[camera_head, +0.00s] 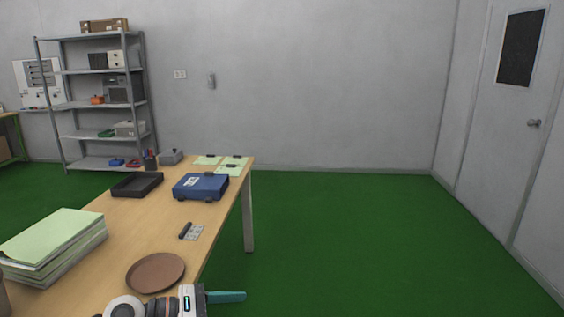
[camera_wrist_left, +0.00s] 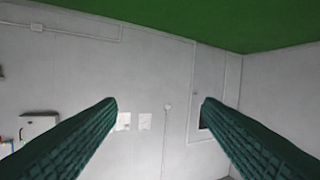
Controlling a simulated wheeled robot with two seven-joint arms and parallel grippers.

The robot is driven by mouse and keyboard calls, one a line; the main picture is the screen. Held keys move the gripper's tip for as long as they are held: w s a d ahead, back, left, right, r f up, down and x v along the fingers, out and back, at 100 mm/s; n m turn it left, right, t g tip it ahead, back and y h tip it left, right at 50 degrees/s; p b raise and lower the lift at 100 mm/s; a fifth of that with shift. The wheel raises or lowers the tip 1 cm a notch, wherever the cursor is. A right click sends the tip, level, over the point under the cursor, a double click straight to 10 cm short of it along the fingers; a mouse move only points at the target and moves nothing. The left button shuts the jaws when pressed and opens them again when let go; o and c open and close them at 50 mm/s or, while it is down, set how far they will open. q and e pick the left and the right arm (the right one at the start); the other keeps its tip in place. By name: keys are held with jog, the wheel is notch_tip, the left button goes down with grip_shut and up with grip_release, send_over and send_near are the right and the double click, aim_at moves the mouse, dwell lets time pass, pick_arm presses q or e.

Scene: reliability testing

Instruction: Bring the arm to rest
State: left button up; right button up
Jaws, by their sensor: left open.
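My left gripper (camera_head: 226,296) shows at the bottom of the head view, at the near right edge of the wooden table (camera_head: 140,235). Its teal finger points right, past the table edge. In the left wrist view my left gripper (camera_wrist_left: 160,104) has its two green ribbed fingers wide apart. Nothing is between them; behind is grey wall with the green floor at the top of the picture. My right arm and gripper are not in view.
A brown round plate (camera_head: 155,273) lies close beside my left wrist. A stack of green paper (camera_head: 55,240), a black tray (camera_head: 137,185) and a blue case (camera_head: 200,186) are on the table. Green floor (camera_head: 370,245) to the right is clear. A shelf (camera_head: 100,104) stands behind.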

pick_arm(q)
notch_tip(320, 180, up, 5)
jog(key=n+t+h, duration=0.2)
jog(key=n+t, duration=0.5)
jog(key=n, duration=0.3)
jog(key=a+n+t+y, duration=0.5)
jog(key=n+t+y, duration=0.3)
jog(key=n, duration=0.6)
jog(key=s+a+f+n+g+y, duration=0.45)
jog(key=a+f+n+y, duration=0.5)
jog(key=n, duration=0.65)
jog(key=s+d+f+n+g, duration=0.2)
jog(key=s+f+n+g, duration=0.2)
jog(key=s+f+g, duration=0.5)
jog(key=s+d+f+n+g, duration=0.1)
jog(key=s+f+n+g, duration=0.25)
jog(key=s+f, duration=0.65)
jog(key=s+f+p, duration=0.1)
jog(key=s+f, duration=0.1)
jog(key=f, duration=0.8)
jog(key=s+f+p, duration=0.1)
jog(key=s+f, duration=0.1)
jog(key=f, duration=0.8)
jog(key=s+a+f+g+p, duration=0.1)
jog(key=s+a+f+p, duration=0.1)
jog(key=s+f, duration=1.2)
jog(key=shift+s+a+f+g, duration=0.25)
jog(key=shift+s+a, duration=0.2)
jog(key=shift+s, duration=0.55)
jog(key=shift+h, duration=0.25)
